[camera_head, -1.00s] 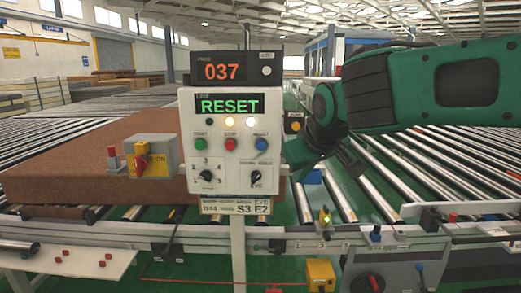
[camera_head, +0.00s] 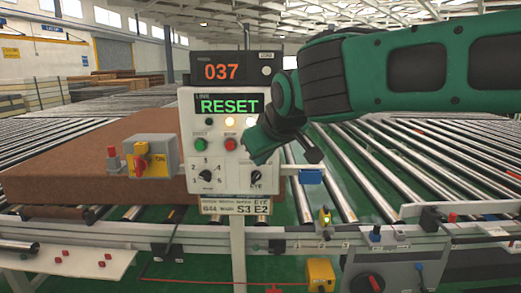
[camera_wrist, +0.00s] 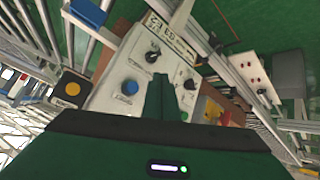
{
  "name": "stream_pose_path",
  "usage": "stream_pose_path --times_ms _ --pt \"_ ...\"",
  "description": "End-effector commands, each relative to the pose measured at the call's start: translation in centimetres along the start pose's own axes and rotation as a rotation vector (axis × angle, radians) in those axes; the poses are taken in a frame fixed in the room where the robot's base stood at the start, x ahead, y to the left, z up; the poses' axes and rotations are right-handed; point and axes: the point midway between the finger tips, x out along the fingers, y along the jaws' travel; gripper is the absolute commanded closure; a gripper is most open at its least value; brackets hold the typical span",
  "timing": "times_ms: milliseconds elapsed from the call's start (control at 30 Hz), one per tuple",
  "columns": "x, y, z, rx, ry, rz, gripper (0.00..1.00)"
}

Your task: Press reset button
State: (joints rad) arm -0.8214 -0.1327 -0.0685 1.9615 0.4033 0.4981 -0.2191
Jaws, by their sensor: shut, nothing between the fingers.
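The white control panel (camera_head: 217,178) stands upright on a post, with a green "RESET" display (camera_head: 229,105). Its green button (camera_head: 200,145) and red button (camera_head: 230,144) show in the head view. The blue button is hidden there behind my gripper (camera_head: 256,153), which is in front of the panel's right side. In the wrist view the blue button (camera_wrist: 130,87) is clear, just left of my shut, empty gripper (camera_wrist: 160,80). The fingers cover the red button there. The button labels are too small to read, and contact with the panel cannot be told.
Two black knobs, one of them (camera_head: 206,175) at lower left, sit below the buttons. A yellow-and-red switch box (camera_head: 152,156) is left of the panel, before a brown mattress (camera_head: 75,150). Roller conveyors (camera_head: 400,165) fill the right.

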Motion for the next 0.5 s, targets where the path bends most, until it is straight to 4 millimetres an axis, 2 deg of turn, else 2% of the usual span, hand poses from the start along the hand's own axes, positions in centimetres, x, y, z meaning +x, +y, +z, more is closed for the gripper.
stream_pose_path --times_ms 500 --pt "4.2 3.1 -3.0 0.001 -0.001 0.002 1.0"
